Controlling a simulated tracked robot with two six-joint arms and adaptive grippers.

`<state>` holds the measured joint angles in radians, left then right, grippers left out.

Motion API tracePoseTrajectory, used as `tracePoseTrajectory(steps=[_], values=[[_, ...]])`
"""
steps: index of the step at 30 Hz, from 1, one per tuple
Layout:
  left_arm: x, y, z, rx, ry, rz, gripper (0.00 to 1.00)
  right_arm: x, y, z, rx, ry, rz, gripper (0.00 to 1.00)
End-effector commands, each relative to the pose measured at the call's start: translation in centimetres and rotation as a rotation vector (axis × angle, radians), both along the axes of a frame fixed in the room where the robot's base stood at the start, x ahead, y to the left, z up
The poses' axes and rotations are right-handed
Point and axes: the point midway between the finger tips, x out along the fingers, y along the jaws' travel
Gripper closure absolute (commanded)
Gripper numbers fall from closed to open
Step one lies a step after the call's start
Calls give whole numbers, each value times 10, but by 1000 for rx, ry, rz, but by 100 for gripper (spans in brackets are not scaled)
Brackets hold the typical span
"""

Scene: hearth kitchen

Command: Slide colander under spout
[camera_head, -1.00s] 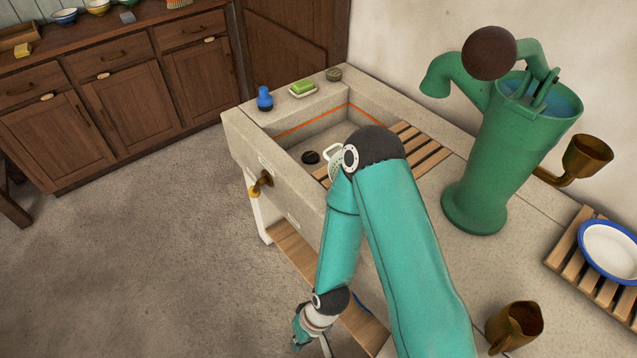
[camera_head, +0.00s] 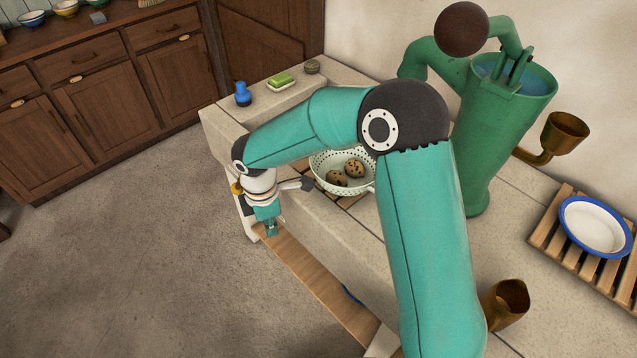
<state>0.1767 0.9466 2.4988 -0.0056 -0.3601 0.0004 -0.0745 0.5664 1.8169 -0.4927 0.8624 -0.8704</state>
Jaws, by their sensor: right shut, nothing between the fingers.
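A white colander (camera_head: 332,188) with a pattern of holes sits in the stone sink area, holding brown speckled potatoes (camera_head: 355,168). My right gripper (camera_head: 270,228) is shut and empty, pointing down in front of the sink's front face. It is left of and nearer than the colander, apart from it. My left gripper is out of view.
A blue bottle (camera_head: 243,94), green soap (camera_head: 281,79) and a small round pot (camera_head: 312,66) stand on the sink's back-left rim. A brass jug (camera_head: 505,303) stands at the front right. A blue-rimmed bowl (camera_head: 596,226) rests on a slatted rack (camera_head: 553,236).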

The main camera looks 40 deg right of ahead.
Motion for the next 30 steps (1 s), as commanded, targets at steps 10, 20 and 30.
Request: tracePoseTrajectory(steps=[10, 20, 30], values=[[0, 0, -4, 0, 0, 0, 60, 15, -65, 124, -264, 25, 283, 100], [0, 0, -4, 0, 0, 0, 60, 13, -79, 90, -271, 36, 290, 100], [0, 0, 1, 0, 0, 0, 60, 13, -104, 34, -268, 32, 284, 100]])
